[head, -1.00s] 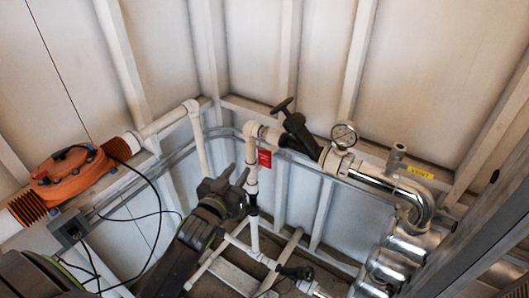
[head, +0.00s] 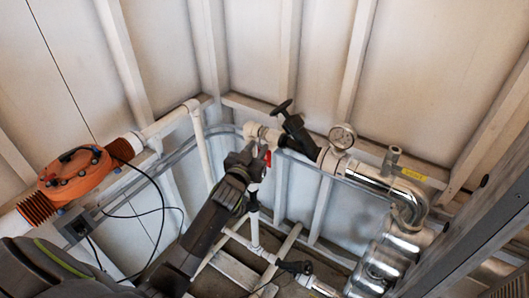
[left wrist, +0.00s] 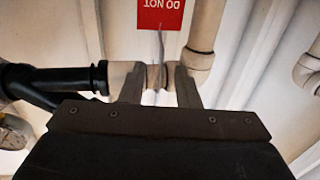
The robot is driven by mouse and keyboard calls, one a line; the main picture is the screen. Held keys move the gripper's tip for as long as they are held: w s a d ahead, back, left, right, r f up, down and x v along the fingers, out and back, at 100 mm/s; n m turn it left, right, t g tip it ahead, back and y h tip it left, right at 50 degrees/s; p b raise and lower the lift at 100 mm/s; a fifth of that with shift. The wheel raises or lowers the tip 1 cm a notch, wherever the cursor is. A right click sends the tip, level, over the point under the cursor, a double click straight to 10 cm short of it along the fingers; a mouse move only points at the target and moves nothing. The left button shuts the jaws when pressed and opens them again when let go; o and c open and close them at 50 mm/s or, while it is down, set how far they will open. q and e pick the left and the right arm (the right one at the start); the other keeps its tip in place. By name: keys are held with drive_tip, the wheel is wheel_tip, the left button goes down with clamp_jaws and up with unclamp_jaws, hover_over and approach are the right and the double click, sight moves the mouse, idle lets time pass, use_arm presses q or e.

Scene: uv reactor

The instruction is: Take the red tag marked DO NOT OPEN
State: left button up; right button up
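The red tag (head: 267,158) hangs at the white pipe elbow near the black valve and is mostly hidden behind my left gripper in the head view. In the left wrist view the red tag (left wrist: 160,14) shows upside down, with "DO NOT" readable and the rest cut off by the top edge. A thin tie (left wrist: 160,45) runs from it toward the gap between my fingers. My left gripper (left wrist: 158,82) is open, with a finger on each side of the tie and the white pipe behind. In the head view the left gripper (head: 256,150) is at the elbow. My right gripper is out of view.
A black valve (head: 297,135) with a handle and a pressure gauge (head: 342,136) sit right of the elbow, with silver pipe (head: 380,180) beyond. An orange unit (head: 75,175) with black cables lies at the left. Wall framing stands close behind.

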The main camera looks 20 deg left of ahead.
use_arm(q)
drive_tip(key=shift+w, duration=0.15)
drive_tip(key=shift+c, duration=0.4)
clamp_jaws()
drive_tip(key=shift+r, duration=0.1)
